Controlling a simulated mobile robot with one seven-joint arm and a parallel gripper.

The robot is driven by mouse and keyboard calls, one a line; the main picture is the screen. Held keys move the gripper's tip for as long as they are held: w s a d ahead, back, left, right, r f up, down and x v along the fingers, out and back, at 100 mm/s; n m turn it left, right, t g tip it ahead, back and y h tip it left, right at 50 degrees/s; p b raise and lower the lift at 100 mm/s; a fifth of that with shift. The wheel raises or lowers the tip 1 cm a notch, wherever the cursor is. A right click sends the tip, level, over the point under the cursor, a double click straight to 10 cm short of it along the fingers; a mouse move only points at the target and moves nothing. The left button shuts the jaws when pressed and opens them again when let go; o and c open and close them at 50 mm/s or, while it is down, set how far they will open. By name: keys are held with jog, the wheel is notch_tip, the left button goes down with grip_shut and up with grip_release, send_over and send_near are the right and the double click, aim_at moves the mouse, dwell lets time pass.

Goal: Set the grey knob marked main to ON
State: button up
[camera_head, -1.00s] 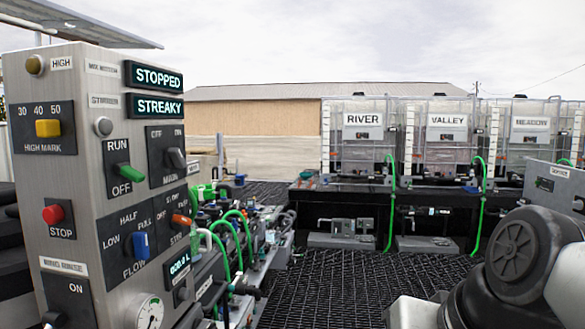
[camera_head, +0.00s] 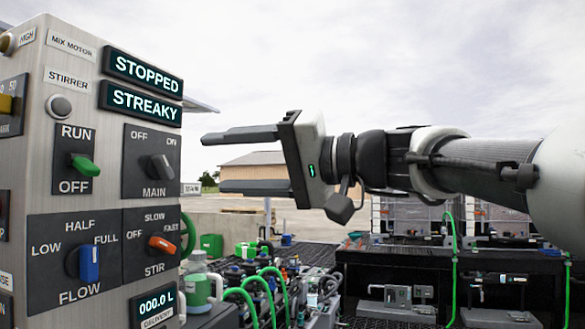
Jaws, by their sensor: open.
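The grey knob (camera_head: 160,168) marked MAIN sits on a dark plate (camera_head: 133,185) on the steel panel at left. OFF is printed at the plate's upper left and ON at its upper right. The knob's handle slants from upper left to lower right, its upper end seemingly toward OFF. My gripper (camera_head: 213,162) is open and empty, to the right of the knob and at about its height. Its two fingers point left, one above the other, apart from the panel in the picture. The depth gap between fingertips and knob is hard to judge.
Around the knob are a green RUN/OFF switch (camera_head: 85,166), an orange STIR knob (camera_head: 161,245) and a blue FLOW knob (camera_head: 88,263). Displays above read STOPPED (camera_head: 144,73) and STREAKY (camera_head: 141,103). Green hoses (camera_head: 272,285) and fittings lie below my gripper.

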aim_at(170, 166)
jog(key=p+x, duration=0.1)
jog(key=x, duration=0.9)
jog(key=shift+w+a+f, duration=0.1)
jog(key=shift+a, duration=0.15)
jog(key=c, duration=1.1)
jog(key=shift+o, duration=0.2)
